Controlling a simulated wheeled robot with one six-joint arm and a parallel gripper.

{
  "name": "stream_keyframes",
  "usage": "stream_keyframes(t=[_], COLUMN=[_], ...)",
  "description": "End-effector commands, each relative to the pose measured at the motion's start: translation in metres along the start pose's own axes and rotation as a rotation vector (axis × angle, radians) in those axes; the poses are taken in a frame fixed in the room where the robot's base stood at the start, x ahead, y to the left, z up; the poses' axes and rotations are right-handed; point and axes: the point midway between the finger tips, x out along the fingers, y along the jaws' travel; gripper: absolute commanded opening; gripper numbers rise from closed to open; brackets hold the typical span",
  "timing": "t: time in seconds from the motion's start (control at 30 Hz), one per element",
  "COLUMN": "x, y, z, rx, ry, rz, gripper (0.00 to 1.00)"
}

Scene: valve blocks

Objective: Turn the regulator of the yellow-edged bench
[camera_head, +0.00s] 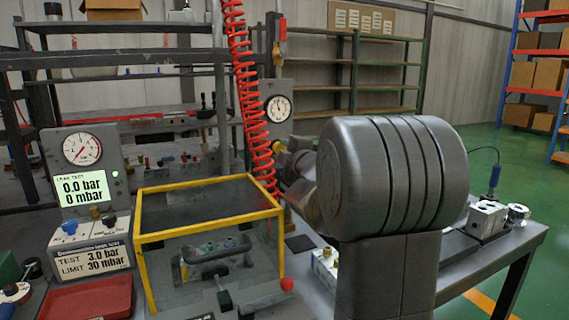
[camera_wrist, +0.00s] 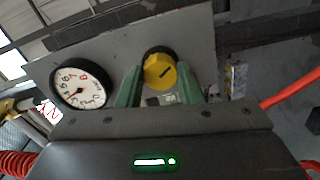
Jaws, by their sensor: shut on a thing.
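The regulator's yellow round knob (camera_wrist: 159,73), with a dark slot mark on its face, sits on a grey panel in the wrist view. My gripper (camera_wrist: 161,78) has its two green fingers closed on either side of the knob. A white round gauge (camera_wrist: 82,85) is to the knob's left; it shows in the head view too (camera_head: 278,108). The yellow-edged bench frame (camera_head: 210,232) stands in the middle of the head view. In that view, my arm hides most of the gripper, and a bit of yellow shows below the gauge.
A test unit (camera_head: 83,170) at left reads 0.0 bar and 0 mbar. A red coiled hose (camera_head: 243,90) hangs close to the gauge panel. A red tray (camera_head: 92,298) is at front left. A metal block (camera_head: 487,220) stands on the bench at right.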

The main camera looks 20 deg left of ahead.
Motion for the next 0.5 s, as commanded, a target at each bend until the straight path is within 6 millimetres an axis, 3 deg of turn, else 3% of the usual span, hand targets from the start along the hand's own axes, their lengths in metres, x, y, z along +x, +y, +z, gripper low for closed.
stream_keyframes(t=[0.5], x=[0.0001], y=[-0.0012], z=[0.0003], rx=[-0.184], ry=[0.000], rz=[-0.002], gripper=[0.10])
